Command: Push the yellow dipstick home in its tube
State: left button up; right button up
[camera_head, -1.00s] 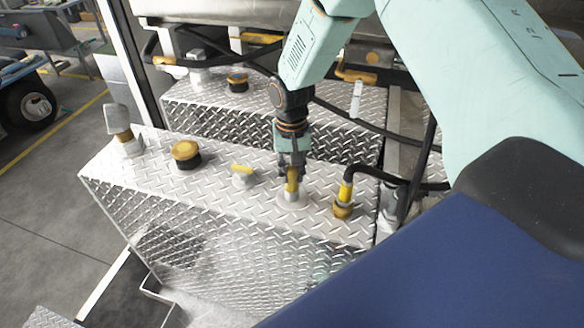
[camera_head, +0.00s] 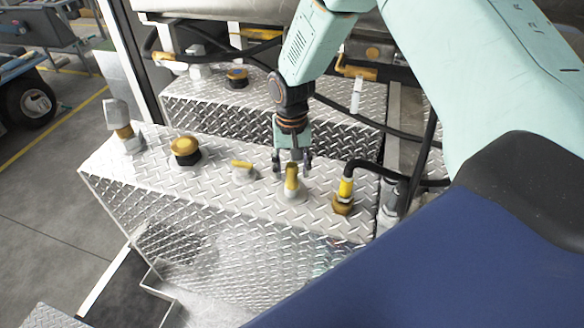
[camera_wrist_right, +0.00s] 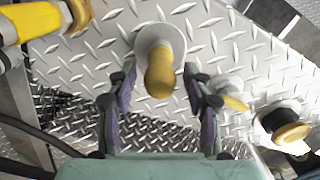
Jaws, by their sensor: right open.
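The yellow dipstick (camera_head: 291,176) stands upright in a pale round collar (camera_head: 293,194) on top of the front diamond-plate tank (camera_head: 215,200). Its tube below the plate is hidden. In the right wrist view the dipstick's yellow handle (camera_wrist_right: 160,78) points toward the camera from the collar. My right gripper (camera_head: 292,164) is directly above the dipstick, with its fingers spread and apart from the handle. In the right wrist view the open fingers (camera_wrist_right: 158,92) stand on either side of the handle, with gaps. My left gripper is not in view.
On the same tank top are a yellow T-shaped handle (camera_head: 242,166), a yellow-and-black cap (camera_head: 185,150) and a grey breather (camera_head: 119,122) to the left. A yellow hose fitting (camera_head: 344,196) with a black hose stands close on the right.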

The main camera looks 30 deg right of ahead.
notch_tip(320, 180, up, 12)
jog(key=s+a+f, duration=0.2)
jog(key=s+f, duration=0.1)
jog(key=f, duration=0.2)
jog(key=s+a+f+n, duration=0.1)
jog(key=s+a+f, duration=0.1)
jog(key=s+f, duration=0.2)
jog(key=s+a+f+n, duration=0.1)
jog(key=s+f, duration=0.3)
jog(key=f, duration=0.4)
jog(key=shift+s+a+y, duration=0.2)
jog(key=shift+a+y, duration=0.2)
jog(key=shift+a, duration=0.2)
jog(key=s+a+f+n, duration=0.1)
jog(key=s+f+n, duration=0.15)
jog(key=s, duration=0.75)
jog(key=s+a+f+n, duration=0.1)
jog(key=s+f, duration=0.3)
jog(key=s, duration=0.7)
notch_tip(320, 180, down, 15)
jog(key=b, duration=1.5)
jog(key=shift+w+r+h, duration=0.2)
jog(key=shift+w+h, duration=0.2)
jog(key=shift+w, duration=0.05)
